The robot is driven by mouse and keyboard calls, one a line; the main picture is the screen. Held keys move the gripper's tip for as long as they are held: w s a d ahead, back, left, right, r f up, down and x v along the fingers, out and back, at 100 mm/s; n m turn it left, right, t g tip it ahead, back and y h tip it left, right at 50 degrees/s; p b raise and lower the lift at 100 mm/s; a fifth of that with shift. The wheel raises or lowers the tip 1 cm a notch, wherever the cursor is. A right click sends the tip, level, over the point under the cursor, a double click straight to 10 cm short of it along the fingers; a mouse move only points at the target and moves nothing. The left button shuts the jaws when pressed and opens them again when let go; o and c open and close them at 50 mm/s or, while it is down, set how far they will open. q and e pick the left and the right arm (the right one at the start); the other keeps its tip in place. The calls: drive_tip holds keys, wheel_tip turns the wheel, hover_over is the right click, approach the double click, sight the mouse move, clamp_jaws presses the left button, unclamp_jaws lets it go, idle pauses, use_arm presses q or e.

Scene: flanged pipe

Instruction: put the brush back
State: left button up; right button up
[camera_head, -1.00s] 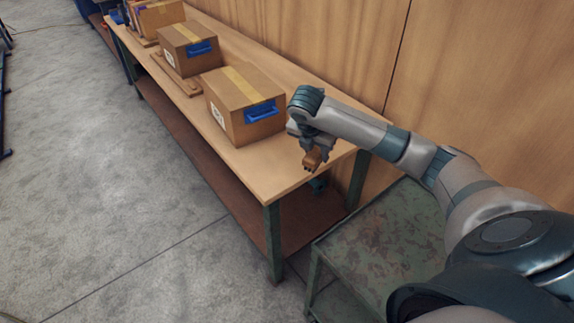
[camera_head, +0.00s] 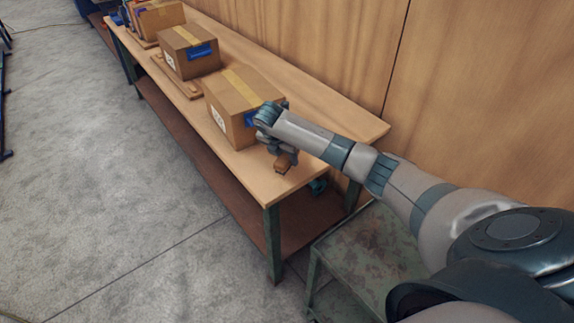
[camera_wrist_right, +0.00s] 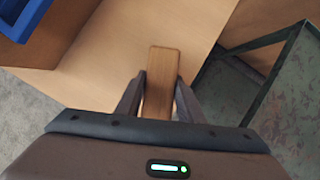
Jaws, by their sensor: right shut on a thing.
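My right gripper (camera_head: 283,161) is over the near end of the wooden workbench (camera_head: 345,128), beside the nearest cardboard box. It is shut on the brush (camera_wrist_right: 161,75), of which a brown wooden block-like part shows between the fingers in the right wrist view. In the head view the brush (camera_head: 283,165) is a small brown piece below the gripper. Bristles cannot be seen. The brush looks held above the bench top, but the gap is hard to judge. My left gripper is not in view.
The nearest cardboard box (camera_head: 228,98) has a blue holder, partly hidden by my wrist; the holder also shows in the right wrist view (camera_wrist_right: 20,15). More boxes (camera_head: 187,50) stand farther along the bench. A green metal table (camera_head: 365,255) stands at the near end. A wooden wall runs behind.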

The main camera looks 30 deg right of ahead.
wheel_tip(320, 180, down, 4)
drive_tip(key=shift+r+p, duration=0.25)
drive_tip(key=shift+p, duration=0.5)
drive_tip(key=shift+f, duration=0.25)
drive_tip(key=shift+f, duration=0.1)
drive_tip(key=o, duration=1)
drive_tip(key=b+v, duration=0.2)
drive_tip(key=v, duration=1)
drive_tip(key=shift+s, duration=0.1)
drive_tip(key=shift+a, duration=0.1)
